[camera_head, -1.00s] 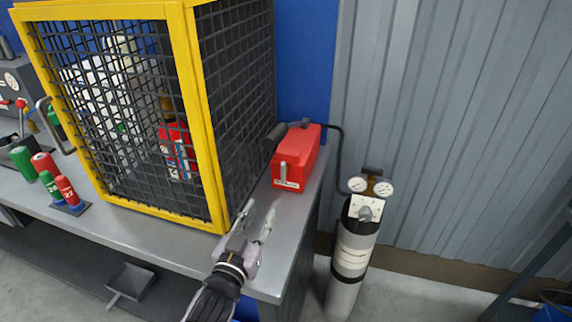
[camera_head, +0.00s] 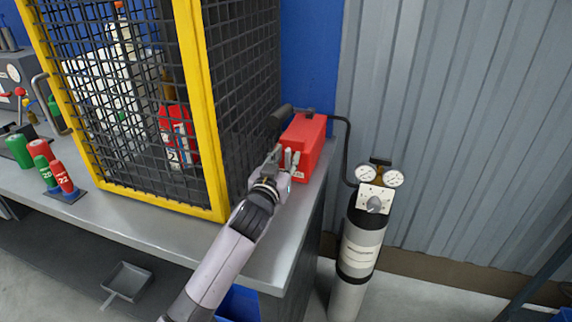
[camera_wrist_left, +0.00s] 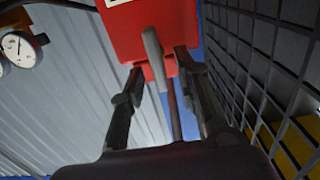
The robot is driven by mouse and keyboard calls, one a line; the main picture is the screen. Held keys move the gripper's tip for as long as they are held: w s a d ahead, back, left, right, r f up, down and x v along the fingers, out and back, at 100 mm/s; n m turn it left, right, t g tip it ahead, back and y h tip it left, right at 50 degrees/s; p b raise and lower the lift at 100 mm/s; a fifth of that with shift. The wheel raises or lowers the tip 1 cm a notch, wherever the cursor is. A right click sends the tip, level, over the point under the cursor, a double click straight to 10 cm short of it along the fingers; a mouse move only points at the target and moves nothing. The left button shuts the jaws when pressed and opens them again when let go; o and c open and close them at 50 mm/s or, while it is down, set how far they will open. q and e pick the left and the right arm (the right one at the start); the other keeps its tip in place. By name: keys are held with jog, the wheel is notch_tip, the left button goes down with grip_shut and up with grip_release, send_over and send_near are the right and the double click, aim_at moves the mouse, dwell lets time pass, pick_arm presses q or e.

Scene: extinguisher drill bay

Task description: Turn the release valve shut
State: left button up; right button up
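A red box (camera_head: 306,137) stands on the bench's right end, with a grey lever on its front face. In the left wrist view the lever (camera_wrist_left: 153,60) lies between the two fingers of my left gripper (camera_wrist_left: 160,72), with a gap visible on each side. In the head view my left gripper (camera_head: 281,158) is open at the front of the box and partly hides it. A grey knob (camera_head: 375,204) sits on a white plate on top of the gas cylinder (camera_head: 361,245). I cannot tell which part is labelled as the release valve. My right gripper is not in view.
A yellow-framed mesh cage (camera_head: 205,120) stands close to the left of my left gripper. A black hose (camera_head: 347,140) runs from the box to the cylinder's gauges (camera_head: 380,177). Red and green canisters (camera_head: 40,155) stand at the bench's left.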

pick_arm(q)
jog(key=shift+w, duration=0.15)
jog(key=shift+c, duration=0.6)
grip_shut()
